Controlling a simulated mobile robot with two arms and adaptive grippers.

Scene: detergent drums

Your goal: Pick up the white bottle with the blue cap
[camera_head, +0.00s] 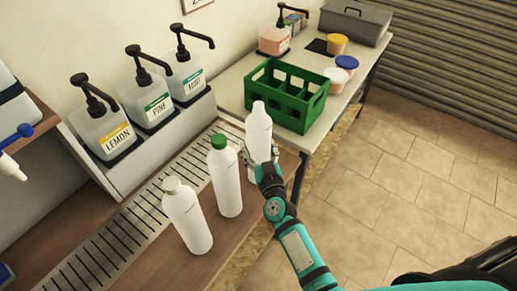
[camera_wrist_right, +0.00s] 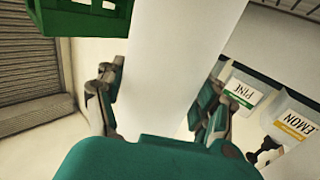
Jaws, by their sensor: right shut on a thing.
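My right gripper (camera_head: 262,160) is shut on a white bottle (camera_head: 258,128) at the right end of the wooden counter. Its top looks white; I see no blue cap on it. In the right wrist view the bottle (camera_wrist_right: 182,60) stands between the two fingers (camera_wrist_right: 160,105). The gripper hides its lower part, so I cannot tell whether it touches the counter. A white bottle with a green cap (camera_head: 225,178) stands to its left. Another white bottle with a pale cap (camera_head: 187,217) stands further left and nearer. My left gripper is out of view.
A green crate (camera_head: 287,97) with empty compartments stands on the table behind the held bottle. Pump dispensers labelled LEMON (camera_head: 103,130), PINE (camera_head: 148,101) and MINT (camera_head: 187,77) line the wall behind a slotted drain (camera_head: 150,205). A blue-lidded tub (camera_head: 347,62) stands beyond the crate.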

